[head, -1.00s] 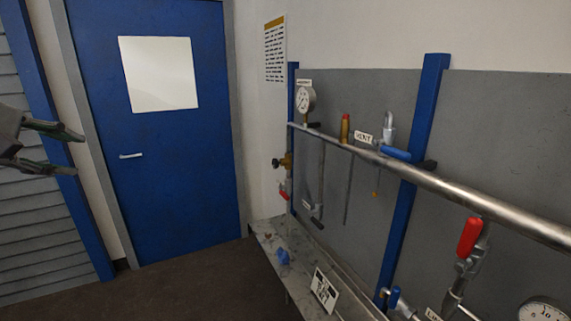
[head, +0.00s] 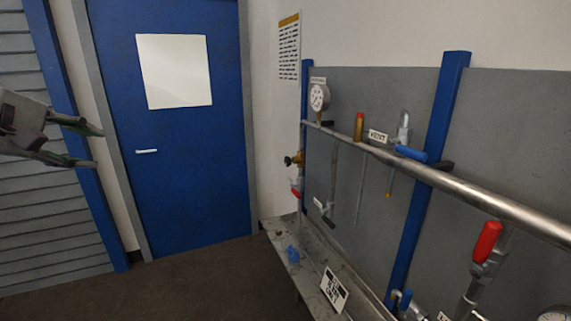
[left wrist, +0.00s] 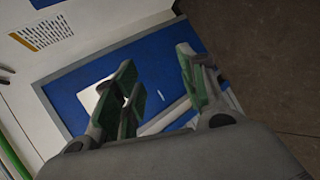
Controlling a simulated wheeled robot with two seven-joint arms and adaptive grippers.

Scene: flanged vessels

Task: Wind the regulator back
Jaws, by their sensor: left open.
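A brass regulator with a dark knob (head: 293,160) sits at the far left end of the pipework in the head view, above a small red-handled valve (head: 296,192). A round pressure gauge (head: 319,97) stands on the pipe above it. My left gripper (head: 95,146) is at the left edge of the head view, well left of the regulator, in front of the blue door's side. Its fingers are apart with nothing between them. The left wrist view also shows the open green-padded fingers (left wrist: 165,85). My right gripper is not seen.
A steel pipe (head: 480,198) runs along the grey panel, with a blue lever (head: 411,154) and a red lever (head: 487,241). A bench (head: 310,262) below holds a blue item (head: 293,254) and a sign (head: 334,290). The floor before the blue door (head: 180,200) is clear.

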